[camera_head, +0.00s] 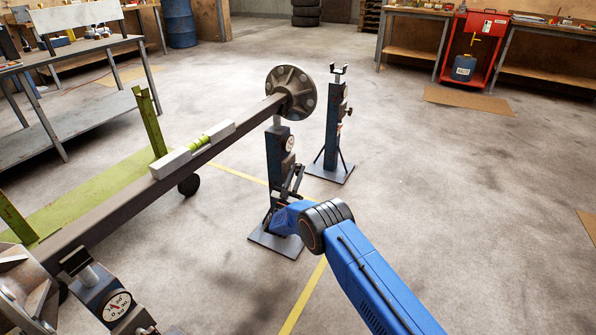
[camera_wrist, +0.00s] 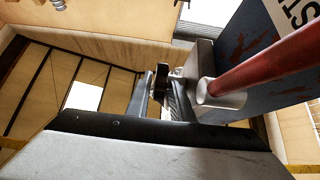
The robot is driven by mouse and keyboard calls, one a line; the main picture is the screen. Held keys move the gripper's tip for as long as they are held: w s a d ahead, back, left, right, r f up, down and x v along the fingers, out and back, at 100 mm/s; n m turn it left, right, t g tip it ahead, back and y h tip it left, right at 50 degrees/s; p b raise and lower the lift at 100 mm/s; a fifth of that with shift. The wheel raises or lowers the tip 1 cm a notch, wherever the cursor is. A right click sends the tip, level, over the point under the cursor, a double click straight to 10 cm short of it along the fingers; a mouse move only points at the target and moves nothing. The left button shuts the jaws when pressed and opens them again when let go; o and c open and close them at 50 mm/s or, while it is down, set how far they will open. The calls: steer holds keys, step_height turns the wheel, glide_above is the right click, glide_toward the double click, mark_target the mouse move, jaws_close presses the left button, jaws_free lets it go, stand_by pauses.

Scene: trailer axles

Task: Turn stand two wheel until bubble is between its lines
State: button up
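A dark axle beam (camera_head: 110,200) with a round hub (camera_head: 291,92) runs diagonally in the head view. A pale spirit level (camera_head: 168,166) with a green vial (camera_head: 200,142) lies along it; the bubble is too small to tell against its lines. A blue stand (camera_head: 280,147) with a dial stands under the hub end. My gripper (camera_head: 291,182) is at that stand's lower column; its fingers (camera_wrist: 160,95) show in the wrist view close to a dark piece. Whether they close on it I cannot tell. The stand's wheel is not clear. A red rod (camera_wrist: 265,65) crosses the blue post there.
Another stand (camera_head: 335,130) stands behind, to the right. A stand with a gauge (camera_head: 117,306) is at the front left, under the near axle part. A workbench (camera_head: 70,75) is at left, and a red cabinet (camera_head: 472,48) at back right. The floor at right is open.

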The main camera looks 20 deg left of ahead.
steer(key=v, duration=1.6)
steer(key=shift+s+f, duration=0.15)
steer(key=shift+s, duration=0.15)
steer(key=shift+s, duration=0.15)
